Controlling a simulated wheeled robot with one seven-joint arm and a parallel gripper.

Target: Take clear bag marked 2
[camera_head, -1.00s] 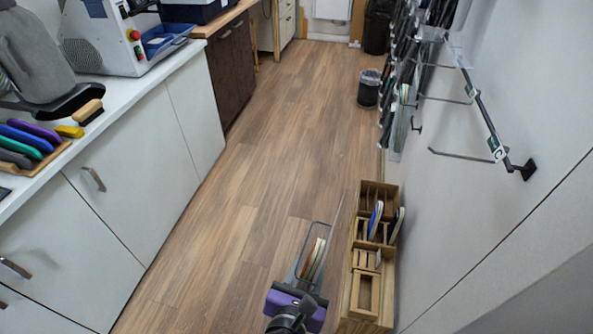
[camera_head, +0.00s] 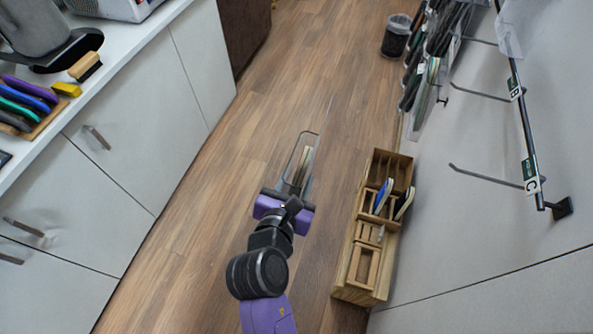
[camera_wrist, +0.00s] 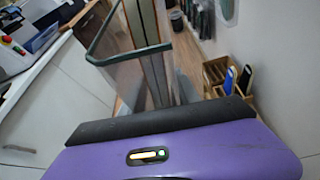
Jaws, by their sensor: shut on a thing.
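My gripper (camera_head: 287,194) is shut on a clear bag (camera_head: 300,165) with a dark rim and holds it above the wooden floor, beside the wooden organizer. Pale, striped flat pieces show inside the bag. In the wrist view the bag (camera_wrist: 128,72) rises from the dark edge of my purple gripper (camera_wrist: 160,122). I cannot read any mark on it, and its lower edge is hidden by the gripper.
The wooden organizer (camera_head: 350,257) on the right holds blue and dark insoles. A wall rack (camera_head: 487,180) with hooks and hanging bags is at the right. White cabinets (camera_head: 140,140) line the left. The floor (camera_head: 215,235) between is clear.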

